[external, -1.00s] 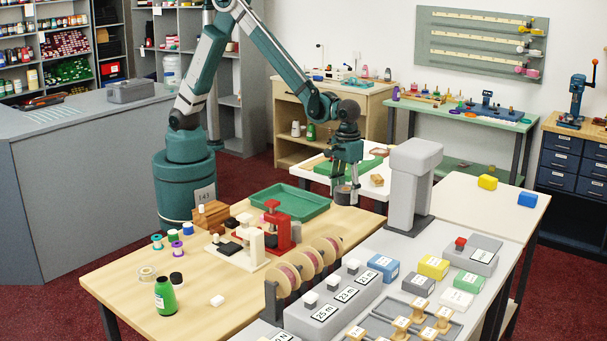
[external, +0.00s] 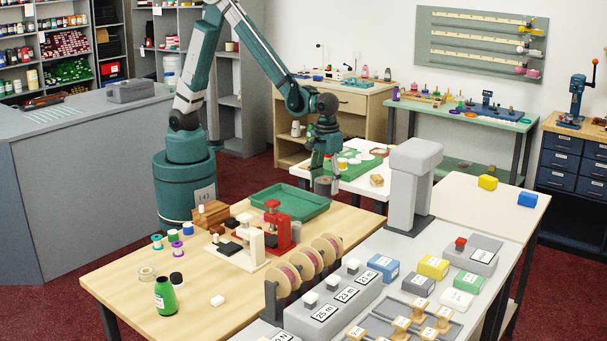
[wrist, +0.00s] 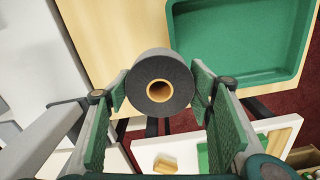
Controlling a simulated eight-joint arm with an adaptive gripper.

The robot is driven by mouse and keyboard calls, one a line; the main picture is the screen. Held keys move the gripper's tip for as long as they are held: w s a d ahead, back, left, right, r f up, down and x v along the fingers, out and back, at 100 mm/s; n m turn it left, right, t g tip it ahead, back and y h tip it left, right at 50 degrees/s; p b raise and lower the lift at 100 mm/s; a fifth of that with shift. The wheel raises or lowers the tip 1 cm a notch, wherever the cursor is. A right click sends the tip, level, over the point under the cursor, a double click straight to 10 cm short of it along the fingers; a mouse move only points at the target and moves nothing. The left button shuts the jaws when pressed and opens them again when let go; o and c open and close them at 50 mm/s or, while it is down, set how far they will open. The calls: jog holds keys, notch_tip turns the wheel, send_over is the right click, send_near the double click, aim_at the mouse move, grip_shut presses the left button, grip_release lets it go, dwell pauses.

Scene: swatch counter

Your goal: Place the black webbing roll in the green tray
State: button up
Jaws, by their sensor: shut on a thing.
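The black webbing roll (wrist: 160,66) is a dark disc with a tan core, held between the green pads of my gripper (wrist: 159,84) in the wrist view. In the external view the roll (external: 323,186) hangs below my gripper (external: 325,178), beyond the right end of the wooden table. The green tray (external: 316,206) lies on that table, to the left of and below the roll in the picture. In the wrist view the tray (wrist: 240,40) is at the upper right, beside the roll, and its visible floor is empty.
A red press (external: 278,228) and a cream press (external: 252,243) stand at the tray's near side. A grey column (external: 411,185) rises to the right of my gripper. A white table (external: 372,178) with a green mat is behind.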

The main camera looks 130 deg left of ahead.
jog(key=s+n, duration=0.2)
jog(key=s, duration=1.5)
jog(key=shift+d+n, duration=0.25)
jog(key=shift+n, duration=0.05)
jog(key=shift+f, duration=0.1)
jog(key=b, duration=0.1)
send_over(290, 206)
jog(key=shift+f, duration=2.9)
jog(key=shift+f, duration=0.15)
jog(key=shift+f+b, duration=0.6)
jog(key=shift+f, duration=1.35)
jog(key=shift+f, duration=0.15)
jog(key=o, duration=1)
